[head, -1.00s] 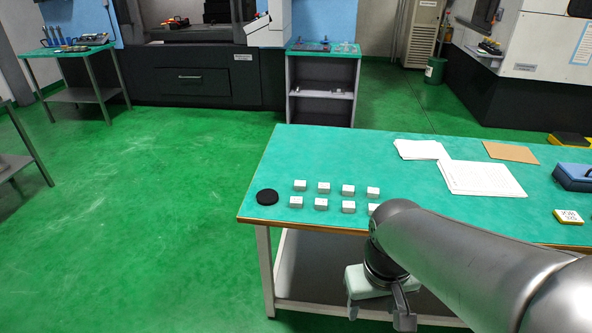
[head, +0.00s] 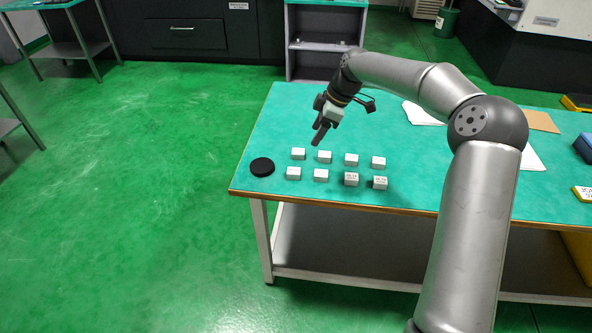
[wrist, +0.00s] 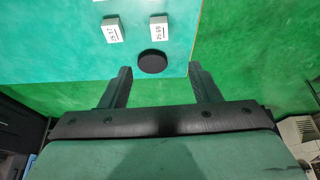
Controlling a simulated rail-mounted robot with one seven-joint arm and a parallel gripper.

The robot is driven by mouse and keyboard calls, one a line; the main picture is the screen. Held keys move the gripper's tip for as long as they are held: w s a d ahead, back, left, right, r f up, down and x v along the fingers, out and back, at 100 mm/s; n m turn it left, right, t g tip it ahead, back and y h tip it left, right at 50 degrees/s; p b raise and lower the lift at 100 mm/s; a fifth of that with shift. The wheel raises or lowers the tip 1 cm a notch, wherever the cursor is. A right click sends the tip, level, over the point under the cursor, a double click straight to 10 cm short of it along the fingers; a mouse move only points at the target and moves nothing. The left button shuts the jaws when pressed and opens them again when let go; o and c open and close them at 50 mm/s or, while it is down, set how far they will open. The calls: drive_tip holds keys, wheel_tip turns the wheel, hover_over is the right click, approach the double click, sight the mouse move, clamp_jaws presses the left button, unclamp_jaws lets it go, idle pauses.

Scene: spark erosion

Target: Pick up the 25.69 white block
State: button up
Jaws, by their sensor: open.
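Several small white blocks stand in two rows on the green table (head: 400,187). In the wrist view, the block whose label appears to read 25.69 (wrist: 159,28) stands at top centre, beside another labelled block (wrist: 113,30). By its place near the black disc (wrist: 152,61), it matches the front-left block (head: 293,173) in the head view. My gripper (head: 318,138) is open and empty, above the table behind the back row. In the wrist view, its two fingers (wrist: 160,80) are spread apart, with no block between them.
The black disc (head: 262,167) lies left of the blocks, near the table's left edge. Neighbouring blocks stand close, such as the back-left one (head: 298,153). White papers (head: 424,113) and a brown sheet (head: 541,121) lie to the right.

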drive_tip(key=p, duration=0.1)
approach(294, 171)
drive_tip(key=shift+x, duration=1.1)
drive_tip(key=shift+p+x, duration=0.85)
drive_tip(key=shift+x, duration=2.4)
drive_tip(key=shift+w, duration=0.1)
drive_tip(key=c, duration=1.2)
